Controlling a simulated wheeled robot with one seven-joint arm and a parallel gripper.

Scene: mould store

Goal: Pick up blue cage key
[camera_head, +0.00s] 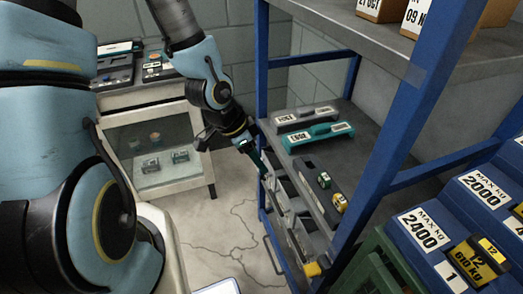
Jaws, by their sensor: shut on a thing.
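My gripper (250,153) is in the middle of the view, beside the left edge of the blue-framed shelf, pointing down and to the right. It is shut on a small dark green thing (258,163) that slants down from its fingertips. The thing is too small in the picture to tell whether it is a key. I cannot make out a blue cage key for sure anywhere.
The grey shelf (365,155) holds a teal block (318,136), a dark labelled block (306,115) and small green and yellow items. A glass-fronted cabinet (155,145) stands behind my arm. Blue posts (262,60) bound the rack. Blue weight-marked units stand at right. Cracked floor (225,235) lies clear below.

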